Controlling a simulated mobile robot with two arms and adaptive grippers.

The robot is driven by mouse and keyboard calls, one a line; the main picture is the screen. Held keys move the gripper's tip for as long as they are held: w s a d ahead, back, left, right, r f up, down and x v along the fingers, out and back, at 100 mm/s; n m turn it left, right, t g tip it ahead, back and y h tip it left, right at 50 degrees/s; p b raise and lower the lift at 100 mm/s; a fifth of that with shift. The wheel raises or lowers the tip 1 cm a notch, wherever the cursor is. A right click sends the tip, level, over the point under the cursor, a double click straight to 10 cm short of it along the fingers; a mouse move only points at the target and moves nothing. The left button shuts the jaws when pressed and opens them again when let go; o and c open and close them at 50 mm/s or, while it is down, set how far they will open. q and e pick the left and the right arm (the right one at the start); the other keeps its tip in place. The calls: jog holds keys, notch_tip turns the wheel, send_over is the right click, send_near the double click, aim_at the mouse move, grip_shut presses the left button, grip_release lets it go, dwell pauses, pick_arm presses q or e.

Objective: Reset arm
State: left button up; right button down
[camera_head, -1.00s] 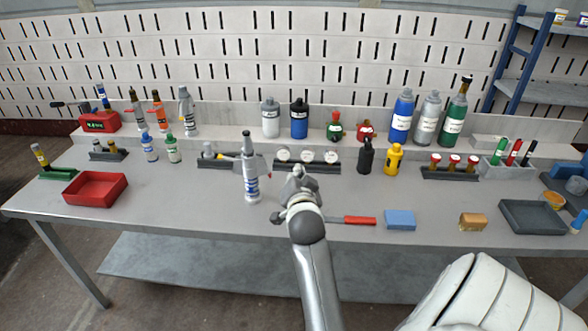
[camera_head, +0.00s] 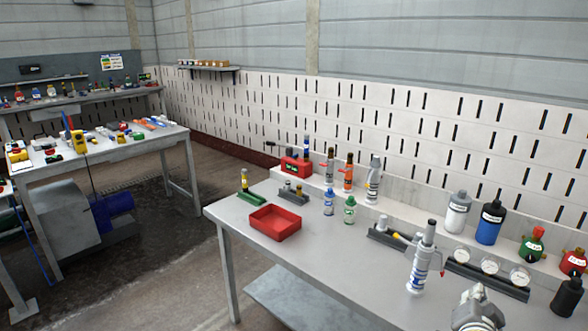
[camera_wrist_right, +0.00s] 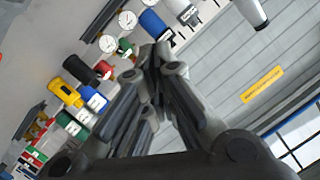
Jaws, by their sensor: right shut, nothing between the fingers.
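My right gripper (camera_head: 478,300) shows at the bottom right of the head view, over the front of the grey workbench (camera_head: 335,262). In the right wrist view its fingers (camera_wrist_right: 157,60) come together, shut and empty. A silver-grey spray bottle (camera_head: 421,262) stands upright on the bench, left of the gripper and apart from it in the head view. My left gripper is not in view.
A red tray (camera_head: 275,223) lies near the bench's left end. White (camera_head: 458,212) and blue (camera_head: 490,222) bottles stand behind a black gauge rack (camera_head: 487,276). Another cluttered table (camera_head: 100,146) stands at left. Floor (camera_head: 170,230) between the tables is clear.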

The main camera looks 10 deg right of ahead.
jog(key=s+a+f+n+g+y, duration=0.3)
jog(key=s+a+f+n+y, duration=0.45)
jog(key=a+f, duration=0.5)
jog(key=s+a+f+n+g+y, duration=0.1)
jog(key=s+a+f+n+g, duration=0.2)
jog(key=s+a+n, duration=0.45)
jog(key=s+a+f+n+g+y, duration=0.1)
jog(key=s+a+f+n+g, duration=0.3)
jog(key=s, duration=0.6)
notch_tip(320, 180, down, 22)
jog(key=f+m, duration=0.1)
jog(key=m, duration=0.1)
jog(key=s+d+f+g+p, duration=0.1)
jog(key=s+d+f, duration=0.1)
jog(key=s+f, duration=1.4)
jog(key=shift+s+f, duration=0.2)
jog(key=shift+s, duration=0.5)
jog(key=shift+d, duration=0.1)
